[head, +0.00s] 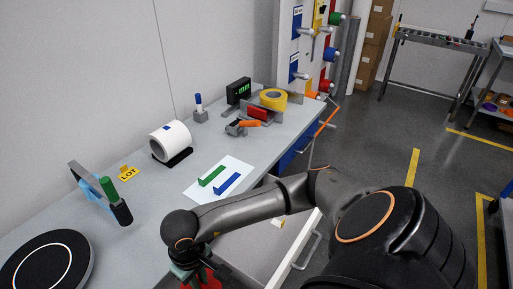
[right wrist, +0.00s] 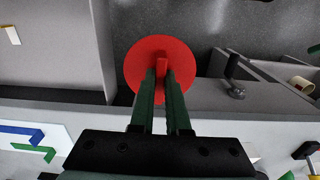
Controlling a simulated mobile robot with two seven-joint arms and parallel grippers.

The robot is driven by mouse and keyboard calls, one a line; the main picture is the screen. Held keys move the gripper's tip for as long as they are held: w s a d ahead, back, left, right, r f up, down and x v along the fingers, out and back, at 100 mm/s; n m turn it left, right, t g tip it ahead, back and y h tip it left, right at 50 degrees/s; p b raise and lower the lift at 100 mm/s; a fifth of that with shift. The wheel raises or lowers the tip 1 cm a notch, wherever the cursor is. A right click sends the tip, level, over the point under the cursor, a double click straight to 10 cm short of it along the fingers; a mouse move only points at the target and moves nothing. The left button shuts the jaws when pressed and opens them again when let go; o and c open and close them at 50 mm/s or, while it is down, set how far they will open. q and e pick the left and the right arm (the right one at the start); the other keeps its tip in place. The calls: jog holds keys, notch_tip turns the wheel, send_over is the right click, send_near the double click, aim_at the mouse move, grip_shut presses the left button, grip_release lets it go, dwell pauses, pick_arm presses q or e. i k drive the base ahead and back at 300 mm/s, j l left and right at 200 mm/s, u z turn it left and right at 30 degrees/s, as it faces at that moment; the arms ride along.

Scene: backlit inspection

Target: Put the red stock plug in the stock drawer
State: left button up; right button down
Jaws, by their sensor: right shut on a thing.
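My right gripper (right wrist: 163,85) is shut on the small upright grip of the red stock plug (right wrist: 140,62), a flat red disc. In the head view my right gripper (head: 187,272) is at the bottom edge, with the red plug (head: 212,280) partly showing below it. An open grey drawer (head: 262,240) sticks out from the workbench, partly hidden by my right arm. My left gripper is not in view.
A small pale tag (right wrist: 12,35) lies in the drawer. A dark knobbed piece (right wrist: 234,75) and a beige ring (right wrist: 302,84) are right of the plug. The bench holds a white sheet (head: 238,168) with green and blue bars, a white roll (head: 169,141) and a black turntable (head: 45,265).

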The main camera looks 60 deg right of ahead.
aim_at(249, 251)
jog(key=l, duration=0.75)
jog(key=i+l, duration=0.1)
jog(key=l, duration=0.65)
